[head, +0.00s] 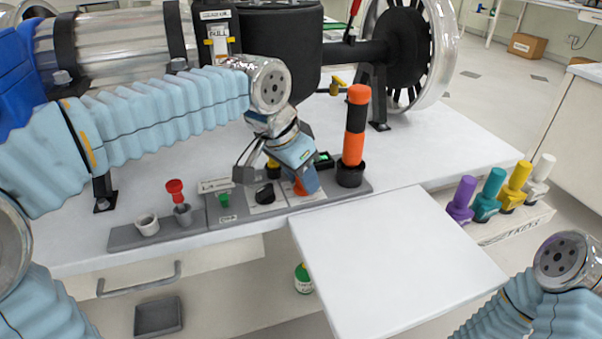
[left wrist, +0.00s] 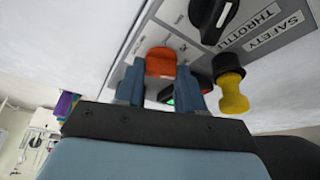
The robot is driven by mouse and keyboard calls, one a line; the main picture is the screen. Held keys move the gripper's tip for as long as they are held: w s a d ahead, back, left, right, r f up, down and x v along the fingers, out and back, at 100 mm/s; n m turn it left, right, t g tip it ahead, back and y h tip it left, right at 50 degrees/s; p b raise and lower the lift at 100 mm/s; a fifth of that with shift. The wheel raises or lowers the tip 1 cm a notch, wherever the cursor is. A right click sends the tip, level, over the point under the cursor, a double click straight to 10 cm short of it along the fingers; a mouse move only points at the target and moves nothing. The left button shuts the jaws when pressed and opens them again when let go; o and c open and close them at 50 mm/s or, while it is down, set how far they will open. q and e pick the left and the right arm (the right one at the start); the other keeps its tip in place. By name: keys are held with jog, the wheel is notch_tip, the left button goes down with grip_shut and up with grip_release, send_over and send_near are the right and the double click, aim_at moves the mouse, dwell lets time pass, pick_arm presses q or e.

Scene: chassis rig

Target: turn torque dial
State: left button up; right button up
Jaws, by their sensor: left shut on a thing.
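The orange torque dial (head: 300,186) sits on the grey control panel (head: 334,195) at the front of the white bench. It also shows in the left wrist view (left wrist: 160,63), between the two blue fingers. My left gripper (head: 304,184) comes down over the dial from above and is shut on it; the fingers partly hide the dial in the head view. My right gripper is outside the head view; only part of my right arm shows at the lower right.
Close to the left gripper are a black throttle knob (head: 264,193), a yellow knob (left wrist: 232,92) and a green switch (head: 224,200). An orange-and-black upright handle (head: 355,130) stands just right. A red-topped plug (head: 175,190) stands left. A white pull-out board (head: 395,265) is clear.

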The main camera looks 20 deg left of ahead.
pick_arm(q)
jog(key=o, duration=1)
jog(key=shift+o, duration=0.2)
jog(key=p+v, duration=0.2)
jog(key=v, duration=1.1)
jog(key=shift+s+r, duration=0.2)
jog(key=shift+r, duration=0.15)
jog(key=shift+a, duration=0.1)
